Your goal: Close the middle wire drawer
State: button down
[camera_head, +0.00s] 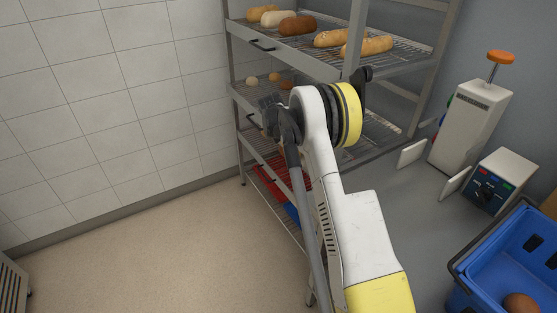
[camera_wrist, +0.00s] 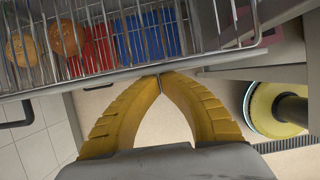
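The middle wire drawer (camera_head: 240,93) is in the metal rack, with small rolls (camera_head: 252,81) on it; my arm hides much of its right part. In the wrist view, a wire drawer (camera_wrist: 110,78) with round rolls (camera_wrist: 66,38) spans the top, with a dark handle (camera_wrist: 18,123) on its front at the left. How far it is pulled out is hard to tell. My gripper (camera_wrist: 160,77) has its yellow fingertips together, with nothing between them, right at the drawer's front edge; I cannot tell whether they touch. My dark gripper (camera_head: 271,104) also shows in the head view.
The upper drawer (camera_head: 280,43) holds loaves. Red (camera_head: 266,178) and blue (camera_head: 292,212) containers sit low in the rack. At right are a counter (camera_head: 405,205), a white device (camera_head: 470,125), a control box (camera_head: 500,180) and a blue crate (camera_head: 470,265).

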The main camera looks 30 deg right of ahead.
jog(key=shift+w+d, duration=0.1)
jog(key=shift+d, duration=1.8)
jog(key=a+r+p, duration=0.3)
jog(key=a+r, duration=0.4)
jog(key=r, duration=0.2)
jog(key=shift+a+r+p, duration=0.15)
jog(key=shift+a+p, duration=0.15)
jog(key=shift+a, duration=0.1)
